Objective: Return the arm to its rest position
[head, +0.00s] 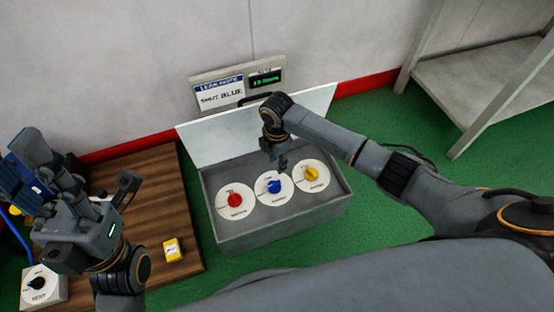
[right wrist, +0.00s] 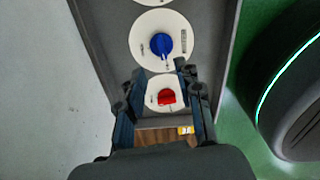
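My right arm reaches in from the right in the head view. Its gripper (head: 281,160) hangs over the grey box, close above the blue knob (head: 274,187). In the right wrist view its two fingers (right wrist: 160,110) stand apart with nothing between them. The red knob (right wrist: 166,97) shows beyond them and the blue knob (right wrist: 158,45) above. My left gripper (head: 30,160) is raised over the wooden board at the left, its blue-padded fingers pointing up-left. Whether it is open or shut is hidden by the angle.
The grey box (head: 283,226) holds red, blue and yellow (head: 311,173) knobs on white discs, with its pale lid raised behind. A yellow block (head: 172,249) and a white dial box (head: 43,286) lie left. Shelving (head: 480,85) stands right.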

